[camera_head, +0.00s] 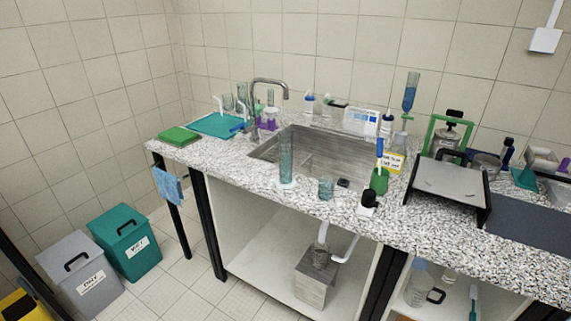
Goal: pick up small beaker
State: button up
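A small beaker (326,188) of clear bluish glass stands upright on the speckled counter (260,180), at the front edge of the sink. A tall glass cylinder (286,160) stands to its left, apart from it. A green cup (379,180) with a blue-handled tool in it stands to its right. My gripper is not in view, and nothing is seen touching the beaker.
The sink (320,150) lies behind the beaker, with a faucet (268,88) at its back left. A small black-capped bottle (368,201) and a dark-sided stand with a grey top (448,182) are to the right. Bins (126,240) stand on the floor at left.

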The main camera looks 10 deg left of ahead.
aim_at(327, 183)
jog(key=i+l, duration=0.15)
jog(key=i, duration=0.3)
jog(key=i+l, duration=0.2)
jog(key=i, duration=0.25)
